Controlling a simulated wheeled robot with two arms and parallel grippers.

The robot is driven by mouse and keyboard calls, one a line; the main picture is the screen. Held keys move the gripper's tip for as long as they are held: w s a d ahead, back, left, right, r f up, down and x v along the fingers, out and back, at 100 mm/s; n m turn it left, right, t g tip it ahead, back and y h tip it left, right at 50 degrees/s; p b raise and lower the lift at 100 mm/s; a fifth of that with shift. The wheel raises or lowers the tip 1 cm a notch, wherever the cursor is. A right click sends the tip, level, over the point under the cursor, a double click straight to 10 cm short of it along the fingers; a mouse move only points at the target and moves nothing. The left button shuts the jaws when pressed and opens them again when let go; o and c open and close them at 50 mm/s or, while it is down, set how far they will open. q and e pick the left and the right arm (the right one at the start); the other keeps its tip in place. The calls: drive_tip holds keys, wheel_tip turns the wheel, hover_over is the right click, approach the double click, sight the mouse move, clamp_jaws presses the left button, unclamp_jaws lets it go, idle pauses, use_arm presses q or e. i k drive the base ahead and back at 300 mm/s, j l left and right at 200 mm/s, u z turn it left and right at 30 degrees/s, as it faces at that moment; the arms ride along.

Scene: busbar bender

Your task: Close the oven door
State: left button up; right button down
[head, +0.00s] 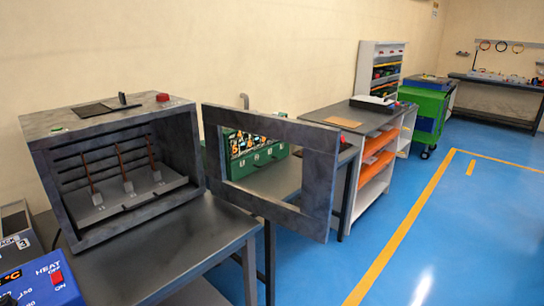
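The grey oven (70,214) stands on a dark metal table at the left of the head view, its front open. Inside, several thin reddish-brown bars stand upright in a grey rack (130,200). The oven door (257,198), a grey frame with a window opening, is swung wide open to the right of the oven. The door sticks out past the table's right edge, with a handle (244,101) showing at its top edge. Neither of my grippers is in view.
A blue box with a red switch (40,283) sits at the lower left. The dark table (190,250) is bare in front of the oven. A green toolbox (262,158) shows through and behind the door's window. Blue floor (440,220) at the right is clear.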

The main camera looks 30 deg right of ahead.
sight(321, 144)
drive_tip(key=i+l+u, duration=0.15)
drive_tip(key=l+u, duration=0.2)
drive_tip(key=l, duration=0.8)
drive_tip(key=l+u, duration=0.35)
drive_tip(key=l, duration=0.8)
